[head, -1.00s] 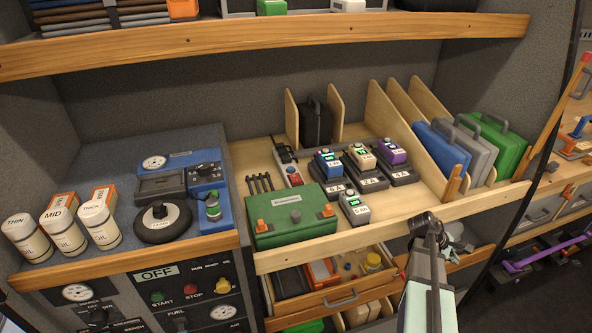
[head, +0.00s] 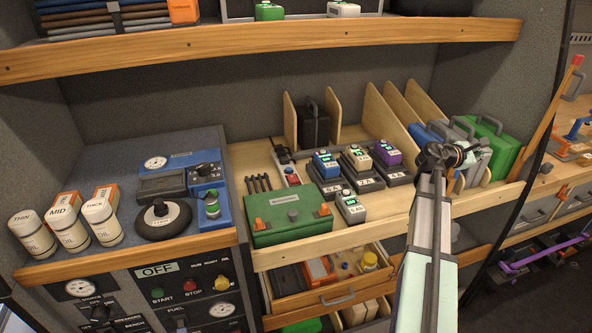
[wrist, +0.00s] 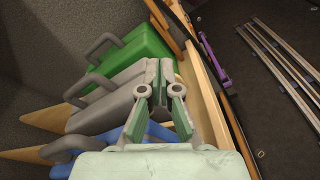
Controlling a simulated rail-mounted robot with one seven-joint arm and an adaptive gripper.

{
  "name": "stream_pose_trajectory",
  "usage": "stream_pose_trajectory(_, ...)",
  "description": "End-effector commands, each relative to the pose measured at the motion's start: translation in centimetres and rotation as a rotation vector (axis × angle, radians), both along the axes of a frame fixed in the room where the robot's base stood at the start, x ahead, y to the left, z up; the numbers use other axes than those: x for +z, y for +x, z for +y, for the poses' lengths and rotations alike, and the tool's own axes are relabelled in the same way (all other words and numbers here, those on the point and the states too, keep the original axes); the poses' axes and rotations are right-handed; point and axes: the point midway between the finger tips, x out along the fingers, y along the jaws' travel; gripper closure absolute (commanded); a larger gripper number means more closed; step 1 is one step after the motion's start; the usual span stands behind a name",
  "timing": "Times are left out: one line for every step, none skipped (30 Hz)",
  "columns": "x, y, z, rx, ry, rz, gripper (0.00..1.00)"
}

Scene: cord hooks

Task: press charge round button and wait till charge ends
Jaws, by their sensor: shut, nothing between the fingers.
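In the head view, several battery packs sit in dark chargers on the wooden shelf: a blue one (head: 325,162), a cream one (head: 354,157) and a purple one (head: 387,153) in a row, and a white-green one (head: 350,206) in front. I cannot tell which button is the charge button. My gripper (head: 445,157) is at the right of the shelf, in front of the upright cases, away from the chargers. In the wrist view, my gripper (wrist: 160,72) is shut and empty over the cases.
Blue, grey and green cases (head: 494,142) stand between wooden dividers at the right. A green toolbox (head: 288,217) is left of the front charger. A control panel (head: 155,292) with START and STOP buttons reads OFF. An open drawer (head: 335,297) juts out below.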

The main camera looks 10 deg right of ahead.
Motion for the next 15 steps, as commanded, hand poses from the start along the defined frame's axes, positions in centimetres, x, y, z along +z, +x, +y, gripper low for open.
stream_pose_trajectory(0.2, 1.7, 1.3, 0.014, 0.021, -0.049, 1.00)
stream_pose_trajectory(0.2, 2.5, 2.0, 0.018, 0.035, -0.078, 1.00)
stream_pose_trajectory(0.0, 3.5, 3.1, 0.024, 0.056, -0.120, 1.00)
stream_pose_trajectory(-0.1, 4.2, 3.8, 0.028, 0.071, -0.150, 1.00)
stream_pose_trajectory(-0.1, 4.9, 4.6, 0.032, 0.086, -0.179, 1.00)
stream_pose_trajectory(-0.2, 6.0, 5.7, 0.037, 0.109, -0.220, 1.00)
stream_pose_trajectory(-0.3, 6.7, 6.5, 0.039, 0.125, -0.250, 1.00)
stream_pose_trajectory(-0.4, 7.4, 7.4, 0.042, 0.144, -0.280, 1.00)
stream_pose_trajectory(-0.4, 8.4, 8.5, 0.045, 0.167, -0.321, 1.00)
stream_pose_trajectory(-0.5, 9.1, 9.4, 0.048, 0.186, -0.350, 1.00)
stream_pose_trajectory(-0.6, 9.8, 10.3, 0.049, 0.205, -0.379, 1.00)
stream_pose_trajectory(-0.7, 10.8, 11.6, 0.050, 0.229, -0.418, 1.00)
stream_pose_trajectory(-0.8, 11.5, 12.5, 0.051, 0.251, -0.448, 1.00)
stream_pose_trajectory(-0.8, 12.2, 13.6, 0.052, 0.271, -0.476, 1.00)
stream_pose_trajectory(-0.9, 13.1, 14.9, 0.052, 0.300, -0.516, 1.00)
